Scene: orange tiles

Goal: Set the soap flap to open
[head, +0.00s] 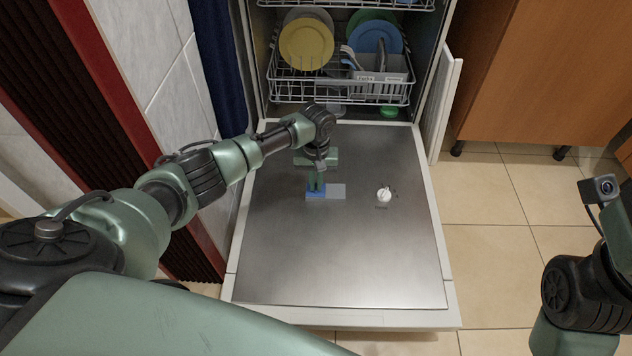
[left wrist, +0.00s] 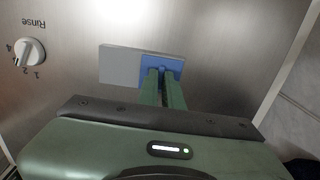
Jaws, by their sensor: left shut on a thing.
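The soap dispenser lies in the inner face of the lowered dishwasher door. It shows as a blue part (head: 311,194) beside a light grey panel (head: 337,191). In the left wrist view the blue soap flap (left wrist: 175,65) is on the right and the grey panel (left wrist: 118,67) on the left. My left gripper (head: 317,188) points down onto the blue flap. Its two green fingers (left wrist: 162,76) are shut on a small raised part of the flap, mostly hidden between them. My right arm shows at the right edge, but its fingers are out of view.
A white rinse dial (head: 384,195) sits right of the dispenser. The steel door (head: 340,265) is otherwise clear. The lower rack (head: 300,92) holds plates and a cutlery basket (head: 381,76). A wooden cabinet (head: 545,70) stands at right; a tiled wall is at left.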

